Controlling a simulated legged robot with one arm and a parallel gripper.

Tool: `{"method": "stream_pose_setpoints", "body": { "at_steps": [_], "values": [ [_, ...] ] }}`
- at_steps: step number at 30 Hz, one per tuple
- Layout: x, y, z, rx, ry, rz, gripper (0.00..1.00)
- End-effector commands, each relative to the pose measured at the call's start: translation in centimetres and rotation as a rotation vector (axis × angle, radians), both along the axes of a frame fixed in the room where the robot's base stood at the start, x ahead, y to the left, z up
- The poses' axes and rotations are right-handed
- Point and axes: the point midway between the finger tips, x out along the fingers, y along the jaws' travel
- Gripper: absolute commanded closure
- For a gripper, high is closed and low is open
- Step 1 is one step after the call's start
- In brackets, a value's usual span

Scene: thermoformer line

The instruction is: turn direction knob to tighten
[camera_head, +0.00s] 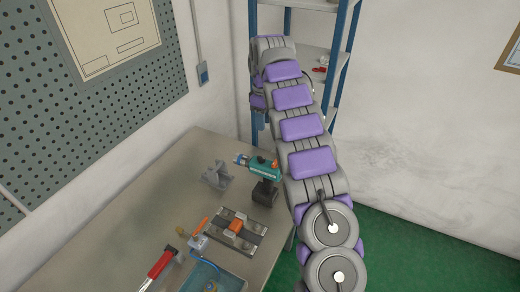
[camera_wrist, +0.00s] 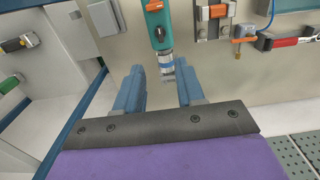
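A teal and orange power driver (camera_head: 264,171) stands on the bench on its black battery (camera_head: 265,194), nose to the left. An orange part shows on top of its body; which part is the direction knob is too small to tell. In the wrist view the driver (camera_wrist: 156,28) is at top centre, with an orange spot and a dark oval on its body. Its silver nose points toward my gripper (camera_wrist: 161,76). My gripper's two blue fingers are apart with nothing held, one on each side of the nose tip, seemingly short of the body. My gripper is not clear in the head view.
The bench (camera_head: 120,215) holds a grey bracket (camera_head: 217,176), a rail fixture with an orange block (camera_head: 236,226), a red-handled tool (camera_head: 160,265) and a blue tray (camera_head: 212,279). A pegboard wall (camera_head: 90,110) is at left. A blue-post shelf (camera_head: 346,55) stands behind my arm.

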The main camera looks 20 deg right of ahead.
Motion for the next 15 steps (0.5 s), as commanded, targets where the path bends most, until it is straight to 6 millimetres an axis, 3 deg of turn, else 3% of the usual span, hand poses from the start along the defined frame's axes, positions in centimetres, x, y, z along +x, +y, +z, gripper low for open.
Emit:
{"method": "stream_pose_setpoints", "body": {
  "at_steps": [8, 15],
  "values": [
    [0.2, -0.3, -1.2, 0.004, 0.001, 0.008, 0.62],
    [0.2, -0.6, -4.3, 0.008, 0.003, 0.008, 0.62]
  ]
}}
